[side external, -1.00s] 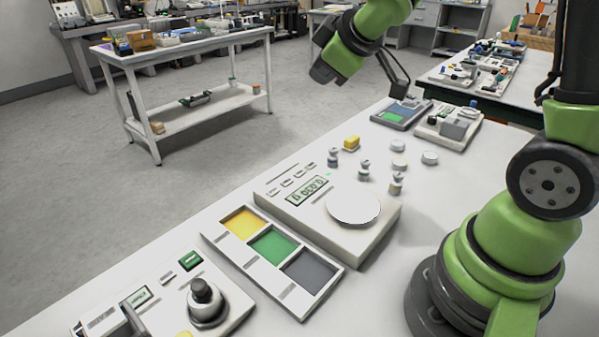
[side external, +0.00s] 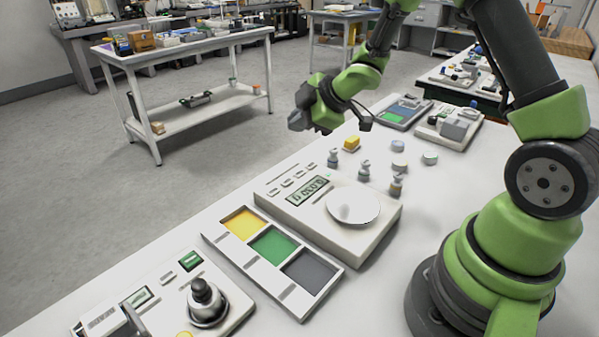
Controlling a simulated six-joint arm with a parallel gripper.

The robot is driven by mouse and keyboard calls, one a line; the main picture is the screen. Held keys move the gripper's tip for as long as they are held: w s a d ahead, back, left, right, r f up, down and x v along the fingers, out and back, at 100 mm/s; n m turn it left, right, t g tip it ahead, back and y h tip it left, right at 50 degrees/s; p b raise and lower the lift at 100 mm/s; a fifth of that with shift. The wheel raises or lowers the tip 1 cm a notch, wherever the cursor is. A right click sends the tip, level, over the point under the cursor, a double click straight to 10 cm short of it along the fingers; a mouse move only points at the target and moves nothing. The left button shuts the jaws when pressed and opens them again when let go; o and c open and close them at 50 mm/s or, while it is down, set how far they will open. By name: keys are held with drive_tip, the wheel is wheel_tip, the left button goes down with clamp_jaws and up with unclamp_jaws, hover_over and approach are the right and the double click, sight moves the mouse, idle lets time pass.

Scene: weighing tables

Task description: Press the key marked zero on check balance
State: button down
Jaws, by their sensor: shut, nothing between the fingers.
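The check balance (side external: 365,238) is a white box with a round silver pan (side external: 353,206) on its right part. Its small greenish display (side external: 307,190) shows digits too blurred to read surely. A row of small keys (side external: 293,178) lies behind the display; their markings are too small to read, so I cannot tell which is zero. My gripper (side external: 297,122) is shut and empty. It is in the air beyond the balance's far edge, above the keys and apart from them.
A tray with yellow, green and grey compartments (side external: 222,254) lies in front. A device with a black knob (side external: 203,291) is at the lower left. Other instruments (side external: 450,128) stand at the back right.

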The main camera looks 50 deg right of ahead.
sight(300, 174)
drive_tip(key=shift+f, duration=4.35)
drive_tip(key=shift+f, duration=0.1)
drive_tip(key=shift+f, duration=0.3)
drive_tip(key=shift+f, duration=0.35)
drive_tip(key=shift+r, duration=0.8)
drive_tip(key=shift+r, duration=2.5)
